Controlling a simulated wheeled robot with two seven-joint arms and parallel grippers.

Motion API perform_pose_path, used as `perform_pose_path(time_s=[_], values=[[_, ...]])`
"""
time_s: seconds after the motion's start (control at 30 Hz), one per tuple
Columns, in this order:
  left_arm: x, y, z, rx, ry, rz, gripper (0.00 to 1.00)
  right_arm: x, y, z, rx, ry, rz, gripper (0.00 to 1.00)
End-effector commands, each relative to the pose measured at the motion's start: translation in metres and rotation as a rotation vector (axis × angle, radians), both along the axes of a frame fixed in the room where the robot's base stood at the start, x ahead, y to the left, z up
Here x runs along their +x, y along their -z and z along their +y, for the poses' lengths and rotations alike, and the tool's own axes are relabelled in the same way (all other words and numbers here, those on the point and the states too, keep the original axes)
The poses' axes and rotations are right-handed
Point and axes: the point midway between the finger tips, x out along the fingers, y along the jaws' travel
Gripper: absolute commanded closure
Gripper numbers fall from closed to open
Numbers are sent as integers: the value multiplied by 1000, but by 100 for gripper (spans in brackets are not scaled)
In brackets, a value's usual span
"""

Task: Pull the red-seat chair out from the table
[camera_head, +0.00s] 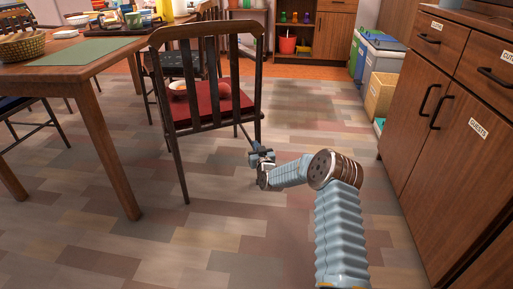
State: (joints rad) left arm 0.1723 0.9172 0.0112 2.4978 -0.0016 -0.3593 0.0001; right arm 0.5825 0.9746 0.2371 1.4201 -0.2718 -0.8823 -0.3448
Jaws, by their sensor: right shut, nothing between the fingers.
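The red-seat chair (212,104) stands upright right of the table, its slatted dark wooden back toward me. A white bowl or plate with a small round item lies on its red seat. The wooden table (88,92) is at the left, its near corner leg beside the chair. My right gripper (257,150) is at the chair's right side, low by a right leg. It is shut and empty; I cannot tell whether it touches the leg. My left gripper is not in view.
Wooden cabinets (450,110) line the right side. Recycling bins (378,60) and a cardboard box (379,95) stand at the back right. Another chair (28,112) is at the left edge. The tiled floor is clear in front and right of the red-seat chair.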

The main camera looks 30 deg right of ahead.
Motion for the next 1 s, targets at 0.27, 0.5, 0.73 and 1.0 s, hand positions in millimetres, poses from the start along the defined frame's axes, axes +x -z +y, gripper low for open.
perform_pose_path(time_s=[0.27,0.5,0.73,1.0], values=[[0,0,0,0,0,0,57,0,0,0,0,0,0,82],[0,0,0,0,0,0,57,0,0,0,0,0,0,73],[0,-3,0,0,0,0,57,-8,-1,2,0,-1,2,73],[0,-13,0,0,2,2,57,-61,-2,16,0,-1,4,73]])
